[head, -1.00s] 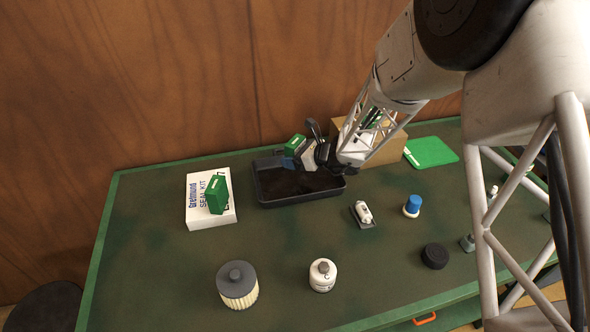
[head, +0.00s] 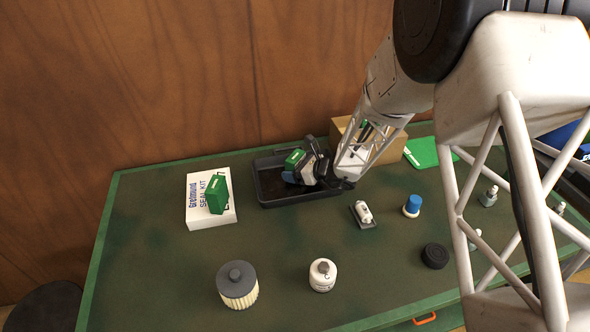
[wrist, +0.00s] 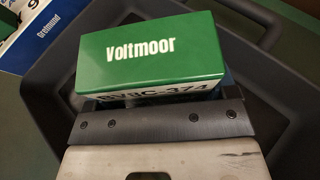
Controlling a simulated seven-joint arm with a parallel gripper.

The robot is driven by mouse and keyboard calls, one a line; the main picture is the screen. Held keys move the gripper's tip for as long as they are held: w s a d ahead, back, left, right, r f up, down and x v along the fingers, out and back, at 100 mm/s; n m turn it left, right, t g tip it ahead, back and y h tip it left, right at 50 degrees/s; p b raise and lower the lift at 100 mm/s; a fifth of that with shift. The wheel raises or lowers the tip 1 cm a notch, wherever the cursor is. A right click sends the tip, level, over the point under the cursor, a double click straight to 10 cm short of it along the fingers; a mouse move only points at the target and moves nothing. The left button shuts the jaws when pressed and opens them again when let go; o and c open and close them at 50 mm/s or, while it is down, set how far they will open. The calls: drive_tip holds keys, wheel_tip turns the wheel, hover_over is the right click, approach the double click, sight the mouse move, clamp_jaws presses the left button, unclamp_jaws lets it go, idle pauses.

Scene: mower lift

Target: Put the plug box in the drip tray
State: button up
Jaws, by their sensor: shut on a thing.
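The plug box (head: 294,158) is a small box with a green top, held over the dark drip tray (head: 263,186) in the head view. In the wrist view the plug box (wrist: 152,58) shows its green face with "Voltmoor" lettering and a white printed side. My gripper (head: 303,167) is shut on it. The drip tray (wrist: 275,110) fills much of the wrist view behind and below the box. The box appears inside the tray's outline; I cannot tell whether it touches the tray floor. The fingertips are mostly hidden.
A white seal kit box (head: 198,217) with a green box (head: 216,194) on it stands left of the tray. A cardboard box (head: 384,150) stands behind my arm. A filter (head: 237,286), a white canister (head: 322,275) and a blue-capped bottle (head: 412,205) stand nearer.

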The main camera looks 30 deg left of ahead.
drive_tip(key=shift+f, duration=0.15)
drive_tip(key=o, duration=1)
drive_tip(key=shift+f, duration=0.1)
drive_tip(key=shift+c, duration=0.2)
drive_tip(key=shift+d+r, duration=0.35)
drive_tip(key=shift+d, duration=0.15)
drive_tip(key=v, duration=1)
drive_tip(key=shift+d+r, duration=0.1)
drive_tip(key=shift+d, duration=0.4)
drive_tip(key=shift+r, duration=0.15)
